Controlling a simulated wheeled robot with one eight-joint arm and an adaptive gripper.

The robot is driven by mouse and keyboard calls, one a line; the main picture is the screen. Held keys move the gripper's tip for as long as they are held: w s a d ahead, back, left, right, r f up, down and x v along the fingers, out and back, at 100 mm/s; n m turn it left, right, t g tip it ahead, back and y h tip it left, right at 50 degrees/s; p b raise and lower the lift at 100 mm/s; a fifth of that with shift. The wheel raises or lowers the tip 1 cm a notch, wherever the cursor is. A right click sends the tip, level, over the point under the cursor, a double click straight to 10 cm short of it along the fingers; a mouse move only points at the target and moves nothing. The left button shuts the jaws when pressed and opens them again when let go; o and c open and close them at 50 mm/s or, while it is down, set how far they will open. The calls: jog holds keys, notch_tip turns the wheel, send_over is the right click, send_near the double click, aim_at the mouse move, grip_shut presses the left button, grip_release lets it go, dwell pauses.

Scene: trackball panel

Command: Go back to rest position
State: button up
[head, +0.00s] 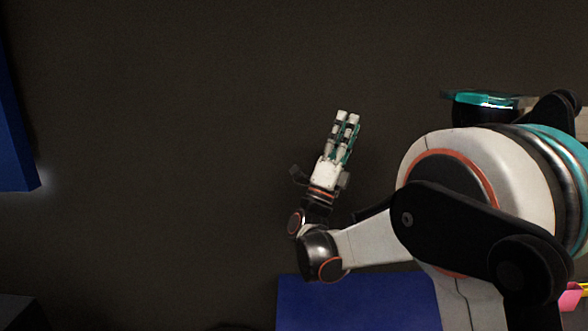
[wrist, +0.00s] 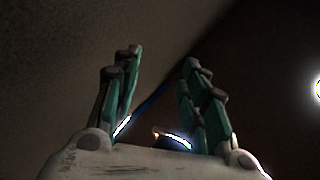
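My gripper (head: 347,118) is raised near the middle of the head view, with its fingers pointing up in the picture against a plain dark surface. In the wrist view my gripper (wrist: 163,62) shows its teal and grey fingers standing apart. Nothing is held between them. My arm reaches in from the right, bent at the elbow, and is clear of the things around it in the picture. No trackball can be made out in either view.
A blue panel (head: 14,135) stands at the left edge. Another blue surface (head: 350,304) lies below my forearm. A dark box-like shape (head: 18,312) is at bottom left. A pink item (head: 571,297) shows at the lower right edge. The middle left looks clear.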

jog(key=s+d+f+n+g+y, duration=0.2)
jog(key=s+f+n+g+y, duration=0.2)
jog(key=s+f+n, duration=0.5)
jog(key=s+d+f+n+g+y, duration=0.3)
jog(key=s+f+n+g+y, duration=0.2)
jog(key=s+f+n+y, duration=0.4)
jog(key=s+d+f+n+g+y, duration=0.3)
jog(key=s+f+n+g+y, duration=0.2)
jog(key=s+f+n, duration=0.6)
jog(key=s+n+y, duration=0.1)
jog(key=s, duration=0.4)
jog(key=shift+s+n+y, duration=0.25)
jog(key=shift+n+y, duration=0.05)
